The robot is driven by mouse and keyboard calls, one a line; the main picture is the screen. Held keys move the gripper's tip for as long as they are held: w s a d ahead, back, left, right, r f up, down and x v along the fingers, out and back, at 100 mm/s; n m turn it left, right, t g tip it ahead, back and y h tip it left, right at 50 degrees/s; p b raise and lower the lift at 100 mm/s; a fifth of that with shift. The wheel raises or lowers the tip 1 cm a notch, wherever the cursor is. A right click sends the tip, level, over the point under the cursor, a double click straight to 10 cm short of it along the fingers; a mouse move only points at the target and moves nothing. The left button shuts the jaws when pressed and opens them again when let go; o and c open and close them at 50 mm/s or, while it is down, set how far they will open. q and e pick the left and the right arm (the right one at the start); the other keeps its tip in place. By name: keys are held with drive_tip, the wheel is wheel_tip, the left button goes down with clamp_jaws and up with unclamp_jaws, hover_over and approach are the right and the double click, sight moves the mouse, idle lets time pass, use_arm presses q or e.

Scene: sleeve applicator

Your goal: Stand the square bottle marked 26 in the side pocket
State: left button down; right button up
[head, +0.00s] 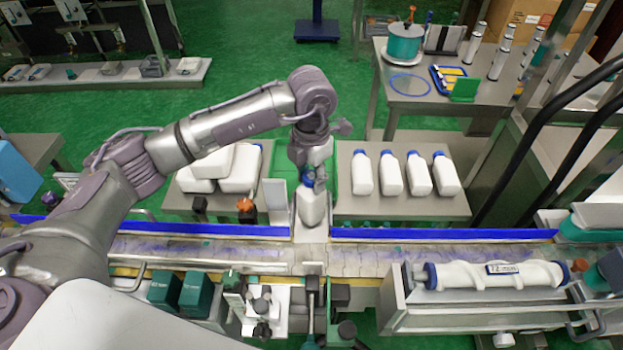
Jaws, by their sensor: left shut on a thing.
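My left gripper (311,178) points down and is shut on the blue cap end of a white bottle (312,208). The bottle hangs upright, or nearly so, at the gap between the two blue rails (445,234) along the far side of the conveyor. Its lower end shows just behind the belt (365,258); I cannot tell whether it touches anything. No number on it can be read, and its square shape is not clear. I cannot make out for certain which part is the side pocket. My right gripper is not in view.
Several white bottles with blue caps (390,173) lie on a table right of the gripper. More white containers (240,168) lie on the left one. A white roller marked 72 (500,274) lies front right. Teal boxes (166,287) and black-knobbed fittings (262,303) line the near side.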

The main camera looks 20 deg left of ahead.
use_arm(q)
drive_tip(key=shift+f, duration=1.2)
drive_tip(key=c, duration=1.1)
unclamp_jaws()
drive_tip(key=o, duration=0.4)
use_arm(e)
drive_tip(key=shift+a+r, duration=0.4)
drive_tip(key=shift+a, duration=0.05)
use_arm(q)
drive_tip(key=shift+r+p, duration=0.3)
drive_tip(key=shift+p, duration=0.05)
wheel_tip(320, 180, up, 11)
drive_tip(key=b, duration=0.4)
drive_tip(key=shift+r, duration=0.4)
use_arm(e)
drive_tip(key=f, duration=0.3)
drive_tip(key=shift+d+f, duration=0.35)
